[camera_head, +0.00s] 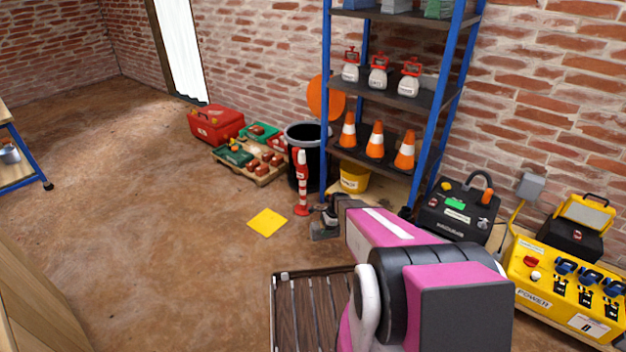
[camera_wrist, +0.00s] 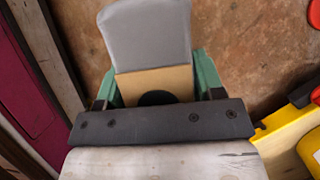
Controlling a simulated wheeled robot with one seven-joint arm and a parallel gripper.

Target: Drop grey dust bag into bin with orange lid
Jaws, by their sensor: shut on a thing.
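The grey dust bag (camera_wrist: 148,38) fills the top middle of the wrist view, with a tan collar (camera_wrist: 153,82) that has a dark round opening. My gripper (camera_wrist: 155,88) is shut on it, with a green finger at each side of the collar. In the head view my gripper (camera_head: 326,222) is low, in front of the shelf; the bag is hard to make out there. The black bin (camera_head: 303,172) stands beyond it, left of the shelf. Its round orange lid (camera_head: 324,98) is raised behind the rim, and the top looks open.
A red-and-white post (camera_head: 302,185) stands right in front of the bin. A blue shelf rack (camera_head: 434,100) with cones is right of it. A pallet with boxes (camera_head: 250,165) and a red toolbox (camera_head: 215,124) lie left. A yellow floor patch (camera_head: 267,222) borders open floor.

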